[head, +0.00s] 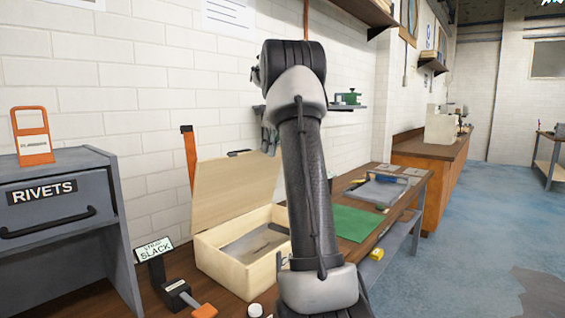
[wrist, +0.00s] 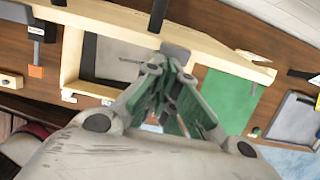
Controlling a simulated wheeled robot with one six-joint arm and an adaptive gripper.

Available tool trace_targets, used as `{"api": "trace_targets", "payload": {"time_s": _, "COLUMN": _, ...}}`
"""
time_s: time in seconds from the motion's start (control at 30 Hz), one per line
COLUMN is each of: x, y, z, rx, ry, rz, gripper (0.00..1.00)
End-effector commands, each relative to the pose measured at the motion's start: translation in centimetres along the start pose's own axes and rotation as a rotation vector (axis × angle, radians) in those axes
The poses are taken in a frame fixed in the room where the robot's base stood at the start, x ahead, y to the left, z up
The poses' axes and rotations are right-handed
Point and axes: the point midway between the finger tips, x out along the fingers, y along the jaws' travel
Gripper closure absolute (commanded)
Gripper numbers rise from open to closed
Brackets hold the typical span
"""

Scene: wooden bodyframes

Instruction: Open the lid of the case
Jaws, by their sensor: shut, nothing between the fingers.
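The pale wooden case (head: 236,276) stands on the brown workbench, with a dark flat area visible inside it. Its lid (head: 222,192) is raised and tilts up at the back of the case; the case is open. In the wrist view the lid (wrist: 228,62) shows as a long pale strip, with part of the case (wrist: 72,52) behind it. My gripper (head: 268,140) is near the lid's upper right corner, partly hidden by my arm. In the wrist view my gripper (wrist: 174,56) is shut and empty, its tips overlapping the lid's edge; I cannot tell whether they touch.
A grey RIVETS cabinet (head: 60,205) stands at the left with an orange-framed stand (head: 32,137) on top. A SLACK sign (head: 155,250) is left of the case. A green mat (head: 357,224) and a grey tray (head: 380,190) lie to the right. Open floor is at the right.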

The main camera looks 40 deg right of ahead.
Motion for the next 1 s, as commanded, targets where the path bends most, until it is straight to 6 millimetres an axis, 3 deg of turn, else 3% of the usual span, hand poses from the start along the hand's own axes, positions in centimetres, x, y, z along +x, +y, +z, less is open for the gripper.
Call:
{"api": "trace_targets", "payload": {"time_s": 0.13, "x": -0.2, "y": 0.0, "z": 2.9, "rx": -0.003, "ry": -0.005, "rz": -0.002, "gripper": 1.00}}
{"api": "trace_targets", "payload": {"time_s": 0.4, "x": -0.1, "y": 0.0, "z": 5.6, "rx": -0.002, "ry": -0.006, "rz": -0.002, "gripper": 1.00}}
{"api": "trace_targets", "payload": {"time_s": 1.0, "x": 0.0, "y": -0.1, "z": 6.1, "rx": 0.000, "ry": -0.004, "rz": -0.001, "gripper": 1.00}}
